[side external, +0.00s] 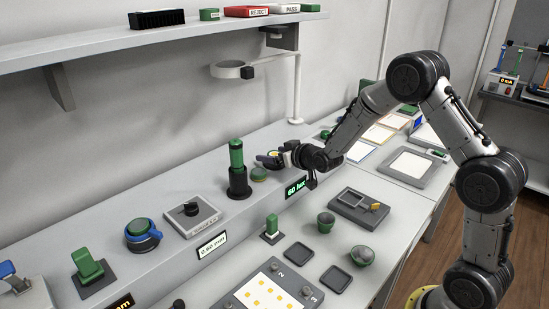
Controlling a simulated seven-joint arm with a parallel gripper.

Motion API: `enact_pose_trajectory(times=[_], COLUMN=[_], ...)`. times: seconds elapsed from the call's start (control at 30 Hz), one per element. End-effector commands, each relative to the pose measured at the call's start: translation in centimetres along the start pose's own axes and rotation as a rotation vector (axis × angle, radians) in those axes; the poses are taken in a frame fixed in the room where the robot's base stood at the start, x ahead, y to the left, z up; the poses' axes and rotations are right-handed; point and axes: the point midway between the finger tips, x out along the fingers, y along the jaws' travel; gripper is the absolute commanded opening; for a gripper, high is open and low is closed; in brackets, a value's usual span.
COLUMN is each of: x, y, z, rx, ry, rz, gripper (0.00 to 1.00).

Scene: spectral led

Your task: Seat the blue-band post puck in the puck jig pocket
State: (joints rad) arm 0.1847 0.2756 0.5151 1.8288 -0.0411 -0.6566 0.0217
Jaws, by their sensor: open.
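My gripper (266,158) is at the middle of the raised back shelf, its jaws apart. It is just above and right of a small round green piece (259,174), and I cannot tell whether they touch. A tall green cylinder on a black base (237,160) stands upright just left of them. A round green piece with a blue band and side tab (142,233) sits at the left of the shelf. I cannot tell which piece is the blue-band post puck. A grey fixture with a square frame and yellow knob (357,204) may be the puck jig; its pocket is unclear.
Two green cups (326,222) (362,255) and two dark square trays (299,256) (335,279) lie on the lower bench. A ring arm (232,70) overhangs the shelf.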

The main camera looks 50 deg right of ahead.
Motion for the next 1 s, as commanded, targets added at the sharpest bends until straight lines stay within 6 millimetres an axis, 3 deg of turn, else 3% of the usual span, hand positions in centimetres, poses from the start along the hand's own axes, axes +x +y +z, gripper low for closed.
enact_pose_trajectory(times=[0.23, 0.73, 1.0], x=[0.14, 0.10, 0.07], y=[0.00, 0.00, 0.00], z=[0.01, 0.01, -0.11], rx=[0.000, 0.000, 0.000], ry=[0.000, 0.000, 0.001], rz=[0.000, 0.000, 0.000], gripper=[0.89, 0.00, 0.00])
